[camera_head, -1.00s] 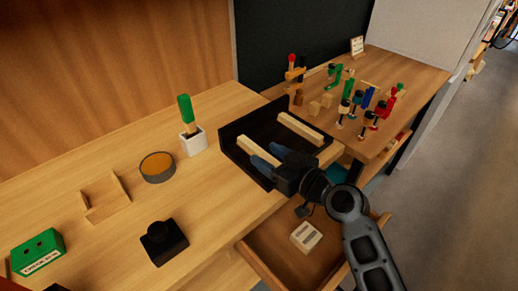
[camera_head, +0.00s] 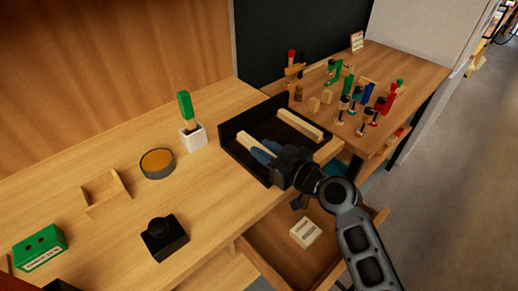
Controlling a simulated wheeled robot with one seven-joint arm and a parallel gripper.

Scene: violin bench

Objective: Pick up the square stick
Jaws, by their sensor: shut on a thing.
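A pale square wooden stick (camera_head: 246,139) lies at the left side of the black open tray (camera_head: 240,156). My gripper (camera_head: 265,151) has its blue fingers closed on this stick, one on each side. The fingers and the dark gripper body hide the stick's near end. The stick still appears low within the tray; I cannot tell whether it is clear of the tray floor. A second pale stick (camera_head: 299,125) lies along the tray's far right side, apart from my gripper.
A white holder (camera_head: 194,139) with a green-handled tool, a round tin (camera_head: 157,164) and a black block (camera_head: 164,238) stand left of the tray. An open drawer (camera_head: 286,252) is below. Clamps and small bottles (camera_head: 368,115) crowd the bench behind. Bare wood lies left of the tray.

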